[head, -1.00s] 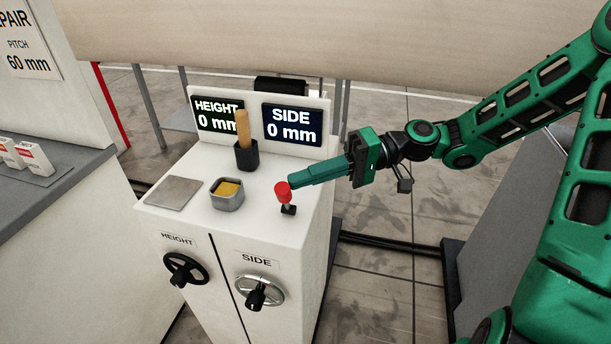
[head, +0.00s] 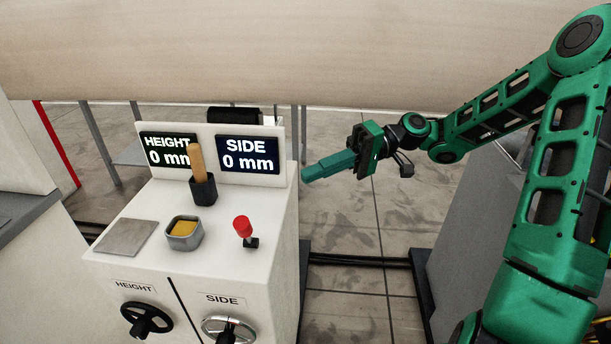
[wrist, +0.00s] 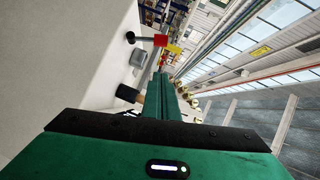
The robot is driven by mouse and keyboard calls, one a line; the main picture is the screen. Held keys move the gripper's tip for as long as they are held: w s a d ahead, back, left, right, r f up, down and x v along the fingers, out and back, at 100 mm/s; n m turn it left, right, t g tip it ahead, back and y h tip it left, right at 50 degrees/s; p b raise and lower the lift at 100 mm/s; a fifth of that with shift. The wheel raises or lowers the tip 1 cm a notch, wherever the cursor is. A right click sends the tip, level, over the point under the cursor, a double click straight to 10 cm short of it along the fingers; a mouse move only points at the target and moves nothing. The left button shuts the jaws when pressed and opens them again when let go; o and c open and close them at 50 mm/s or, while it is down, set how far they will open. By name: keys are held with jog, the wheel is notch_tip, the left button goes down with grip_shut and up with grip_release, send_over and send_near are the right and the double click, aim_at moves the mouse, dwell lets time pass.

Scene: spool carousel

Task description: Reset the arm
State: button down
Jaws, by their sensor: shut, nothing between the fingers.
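My green gripper (head: 308,174) points left in the head view, just past the right side of the white console (head: 262,205). Its fingers are closed together with nothing between them. The red-knobbed lever (head: 242,227) stands on the console top, to the left of the fingertips and apart from them. In the wrist view my closed fingers (wrist: 162,80) point away from the camera, and the red knob (wrist: 160,40) shows beyond their tips.
On the console are a wooden-handled tool in a black holder (head: 203,188), a tin with yellow contents (head: 184,234), a grey plate (head: 125,237) and the HEIGHT (head: 168,152) and SIDE (head: 248,154) displays, both reading 0 mm. Handwheels (head: 147,318) are on its front.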

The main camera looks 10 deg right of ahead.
jog(key=shift+f, duration=0.1)
jog(key=s+d+f+m+t+h, duration=0.1)
jog(key=s+d+f+m+h, duration=0.1)
jog(key=d+f+h, duration=0.3)
jog(key=s+d+f+m+t+h, duration=0.1)
jog(key=s+f+m+h, duration=0.15)
jog(key=f, duration=0.35)
jog(key=s+d+r+m+h, duration=0.2)
jog(key=s+d+m+h, duration=0.1)
jog(key=s+d, duration=0.6)
jog(key=s+d+r+m+t+h, duration=0.1)
jog(key=s+d+m+h, duration=0.3)
jog(key=s+d, duration=0.5)
jog(key=shift+s+d+r+t+h, duration=0.25)
jog(key=shift+d+r+h, duration=0.3)
jog(key=shift+d, duration=0.35)
